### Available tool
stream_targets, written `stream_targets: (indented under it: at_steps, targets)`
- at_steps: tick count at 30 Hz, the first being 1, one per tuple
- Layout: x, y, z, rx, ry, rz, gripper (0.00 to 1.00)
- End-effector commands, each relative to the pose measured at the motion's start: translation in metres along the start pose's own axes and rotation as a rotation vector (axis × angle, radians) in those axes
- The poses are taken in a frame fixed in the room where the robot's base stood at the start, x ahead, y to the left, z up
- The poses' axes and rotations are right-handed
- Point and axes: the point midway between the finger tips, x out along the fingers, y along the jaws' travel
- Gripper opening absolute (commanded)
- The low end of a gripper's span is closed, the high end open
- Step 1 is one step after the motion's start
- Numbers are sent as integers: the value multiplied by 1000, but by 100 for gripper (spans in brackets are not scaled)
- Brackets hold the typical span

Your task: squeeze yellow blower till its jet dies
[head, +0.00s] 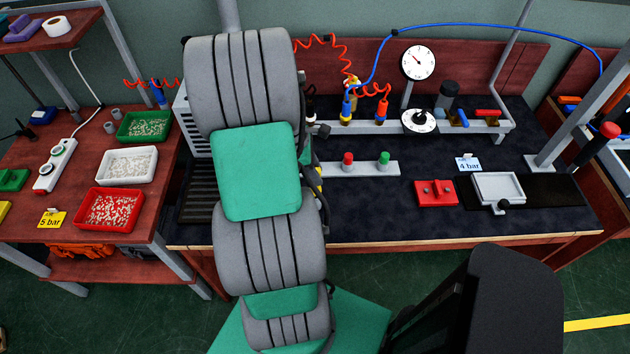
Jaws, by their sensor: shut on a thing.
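My gripper is hidden behind my own arm, which fills the left middle of the head view. The yellow blower cannot be made out for certain. A small yellow sliver (319,180) shows beside dark parts at my arm's right edge, and I cannot tell what it belongs to. A red coiled hose (318,41) runs from behind my arm to a pale yellowish fitting (351,82) at the rack. No jet is visible. A round white gauge (418,62) stands above the bench.
A blue-handled tool (347,106) and an orange one (382,107) stand in the rack (400,127). Red (347,159) and green (384,158) buttons sit on a grey bar. A red block (435,193) and grey tray (499,174) lie right. The dark bench front (400,220) is clear.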

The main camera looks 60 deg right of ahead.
Motion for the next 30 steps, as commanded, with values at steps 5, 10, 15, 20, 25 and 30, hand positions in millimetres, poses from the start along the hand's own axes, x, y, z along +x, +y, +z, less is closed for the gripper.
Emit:
stream_targets:
  at_steps: [5, 10, 15, 20, 25, 30]
  targets:
    - [-16, 0, 6, 0, 0, 1, 11]
    - [-27, 0, 10, 0, 0, 1, 11]
    - [-38, 0, 14, 0, 0, 1, 11]
    - [-48, 0, 18, 0, 0, 1, 11]
    - [-59, 0, 22, 0, 0, 1, 11]
    - [-63, 0, 23, 0, 0, 0, 11]
